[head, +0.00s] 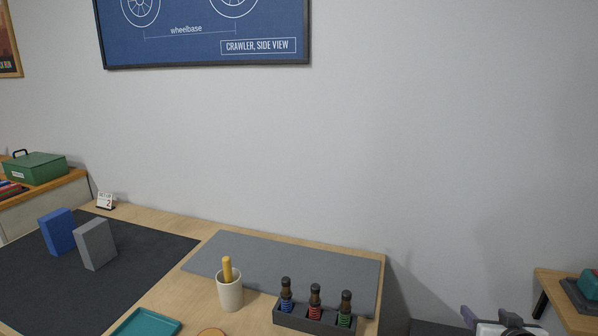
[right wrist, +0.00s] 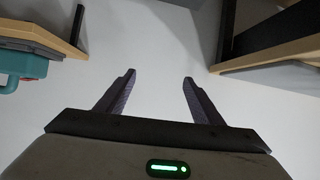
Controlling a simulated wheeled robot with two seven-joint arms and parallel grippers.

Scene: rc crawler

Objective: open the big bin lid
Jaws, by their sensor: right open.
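No big bin lid can be made out for certain. A dark flat surface (head: 435,328) shows at the bottom edge of the head view, between the workbench and my right gripper; it may be the bin's top, but most of it is cut off. My right gripper (head: 489,318) is at the bottom right of the head view, just right of that surface. In the right wrist view its two fingers (right wrist: 159,82) are spread wide with nothing between them, against a pale background. My left gripper is not in view.
The workbench (head: 184,232) holds a beige cup (head: 230,293), a dark rack (head: 312,318) of several bottles, a teal tray (head: 147,324), and blue (head: 57,232) and grey blocks (head: 96,244). A wooden side table (head: 553,290) with a teal object (head: 589,284) stands right.

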